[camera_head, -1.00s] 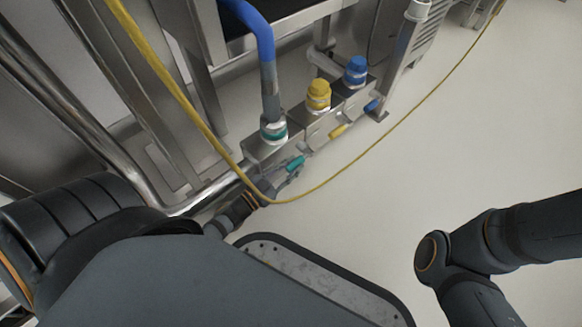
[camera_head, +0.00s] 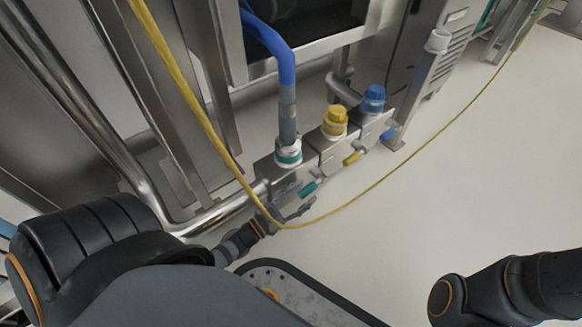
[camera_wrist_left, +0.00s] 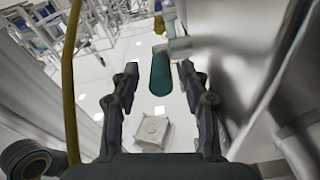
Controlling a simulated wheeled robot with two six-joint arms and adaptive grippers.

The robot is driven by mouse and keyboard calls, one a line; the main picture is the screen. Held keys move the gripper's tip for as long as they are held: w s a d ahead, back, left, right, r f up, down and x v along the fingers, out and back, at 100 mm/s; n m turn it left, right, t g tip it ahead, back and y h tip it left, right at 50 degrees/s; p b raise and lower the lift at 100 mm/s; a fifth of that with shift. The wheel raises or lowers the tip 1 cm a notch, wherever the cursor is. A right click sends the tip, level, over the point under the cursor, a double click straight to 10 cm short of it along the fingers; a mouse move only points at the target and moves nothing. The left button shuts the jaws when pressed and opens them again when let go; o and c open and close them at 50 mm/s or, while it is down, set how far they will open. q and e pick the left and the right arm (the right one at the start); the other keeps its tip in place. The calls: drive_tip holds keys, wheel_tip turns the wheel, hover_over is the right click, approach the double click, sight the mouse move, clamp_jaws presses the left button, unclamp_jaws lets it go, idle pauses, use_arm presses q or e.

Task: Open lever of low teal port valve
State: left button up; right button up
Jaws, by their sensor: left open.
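The teal lever (camera_head: 309,187) sticks out from the front of the low valve block (camera_head: 283,176), below the port with the teal ring (camera_head: 288,153) and its blue hose. In the left wrist view the teal lever (camera_wrist_left: 160,74) hangs between and beyond the fingertips. My left gripper (camera_head: 291,204) is open, its fingers close to the lever in the head view; I cannot tell whether they touch it. It also shows in the left wrist view (camera_wrist_left: 159,77), with nothing clamped. My right arm shows at lower right, but its gripper is out of view.
A yellow-capped port (camera_head: 335,121) with a yellow lever (camera_head: 353,158) and a blue-capped port (camera_head: 373,98) with a blue lever (camera_head: 388,133) stand alongside. A yellow cable (camera_head: 365,192) loops across near my left gripper. The floor (camera_head: 470,180) at right is clear.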

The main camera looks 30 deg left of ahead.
use_arm(q)
drive_tip(key=v, duration=1.1)
